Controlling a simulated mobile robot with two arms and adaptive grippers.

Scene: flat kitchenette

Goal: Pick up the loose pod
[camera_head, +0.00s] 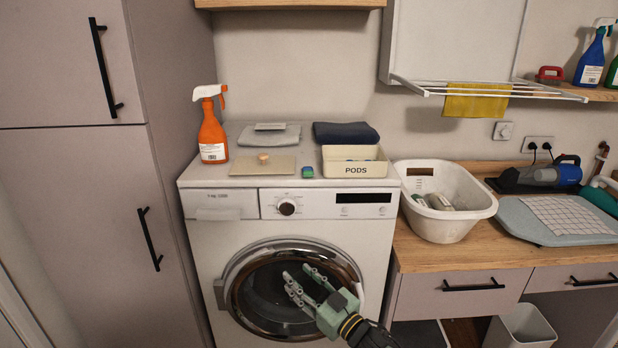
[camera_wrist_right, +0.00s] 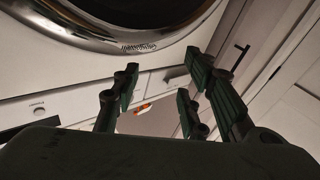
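The loose pod (camera_head: 307,172), small with blue and green colours, lies on top of the washing machine (camera_head: 205,260). It sits just left of the cream box labelled PODS (camera_head: 356,169), apart from it. My right gripper (camera_head: 312,284) is open and empty in front of the washer door, well below the pod. In the right wrist view its fingers (camera_wrist_right: 160,100) are spread with nothing between them. The pod does not show there. My left gripper is not in view.
A white basin (camera_head: 447,203) stands right on the counter. The washer's front top edge is clear.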

